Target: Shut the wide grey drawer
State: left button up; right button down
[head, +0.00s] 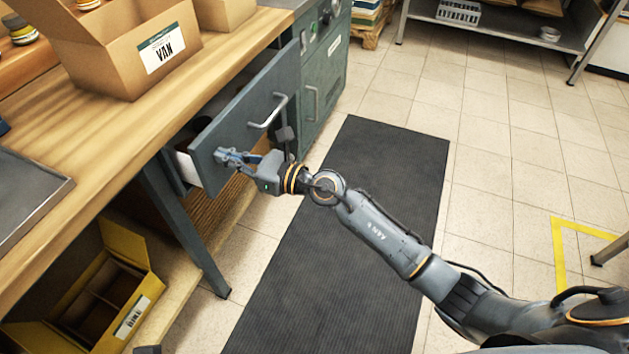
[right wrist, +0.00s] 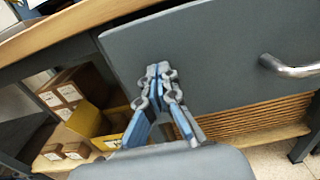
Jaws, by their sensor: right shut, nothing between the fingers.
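The wide grey drawer (head: 250,118) under the wooden worktop stands partly open in the head view, with a gap behind its front panel. Its front and bar handle (head: 268,112) face my right arm. My right gripper (head: 222,155) is shut and empty at the near lower part of the drawer front, away from the handle. In the right wrist view the shut fingertips (right wrist: 158,70) lie over the drawer front (right wrist: 210,65) near its left edge, with the handle (right wrist: 290,67) to the right. I cannot tell whether they touch the panel. My left gripper is not in view.
A cardboard box marked VAN (head: 110,60) stands on the worktop (head: 120,130). A yellow box (head: 140,255) sits on the lower shelf. A table leg (head: 190,230) stands below the drawer. A dark mat (head: 340,240) covers clear floor in front.

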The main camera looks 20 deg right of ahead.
jog(key=x, duration=0.6)
jog(key=shift+w+a+b, duration=0.3)
jog(key=shift+w+a, duration=0.1)
jog(key=shift+a, duration=0.15)
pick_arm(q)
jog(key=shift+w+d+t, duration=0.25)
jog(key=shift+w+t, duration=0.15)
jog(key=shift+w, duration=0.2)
pick_arm(e)
jog(key=shift+r, duration=0.2)
jog(key=shift+r, duration=0.1)
